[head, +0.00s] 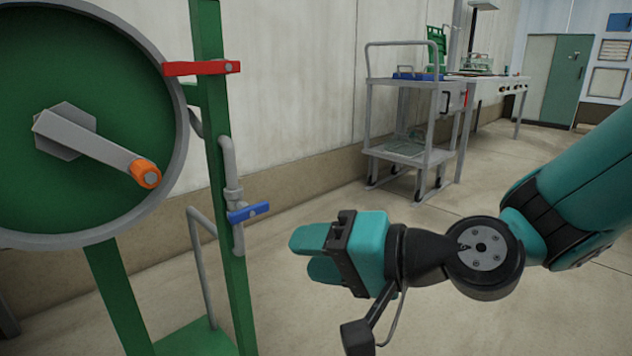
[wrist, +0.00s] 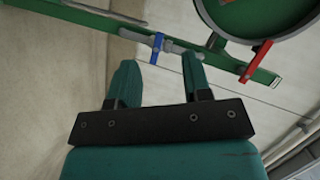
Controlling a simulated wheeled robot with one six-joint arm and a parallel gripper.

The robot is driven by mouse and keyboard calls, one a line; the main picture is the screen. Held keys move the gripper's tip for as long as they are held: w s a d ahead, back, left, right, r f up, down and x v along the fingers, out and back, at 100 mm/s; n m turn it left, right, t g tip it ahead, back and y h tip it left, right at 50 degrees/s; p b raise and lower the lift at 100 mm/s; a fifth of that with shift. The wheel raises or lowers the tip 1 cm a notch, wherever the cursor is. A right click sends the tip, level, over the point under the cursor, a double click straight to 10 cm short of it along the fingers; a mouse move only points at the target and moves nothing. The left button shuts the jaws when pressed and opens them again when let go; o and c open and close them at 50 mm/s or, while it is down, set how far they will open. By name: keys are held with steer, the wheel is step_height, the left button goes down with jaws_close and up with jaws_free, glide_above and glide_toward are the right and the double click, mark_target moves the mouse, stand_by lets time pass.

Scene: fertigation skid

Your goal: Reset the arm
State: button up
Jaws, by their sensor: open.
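My gripper (head: 305,252) is at the middle of the head view, pointing left toward the green skid post (head: 225,200). Its two teal fingers are apart with nothing between them. In the wrist view the gripper (wrist: 160,80) also shows open and empty. A blue valve handle (head: 248,212) sits on a grey pipe on the post, to the left of and above the fingertips in the head view. The blue handle (wrist: 157,47) appears beyond the fingertips in the wrist view, apart from them.
A large green reel (head: 70,90) with a grey crank and orange knob (head: 146,173) stands at the left. A red lever (head: 200,68) is on the post's upper part. A grey cart (head: 412,150) stands behind by the wall. The floor between has free room.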

steer(key=s+d+r+n+g+h+p, duration=0.3)
steer(key=s+d+r+n+h+p, duration=0.15)
steer(key=s+d, duration=0.25)
steer(key=s+d+r+n+g+h+p, duration=0.4)
steer(key=s+d+h+p, duration=0.15)
steer(key=d, duration=0.25)
step_height(320, 180, up, 35)
steer(key=p, duration=3.5)
steer(key=shift+s+a+r+y, duration=0.15)
steer(key=shift+s+r+y, duration=0.05)
steer(key=shift+s+y, duration=0.2)
steer(key=shift+m, duration=0.25)
steer(key=shift+a, duration=0.15)
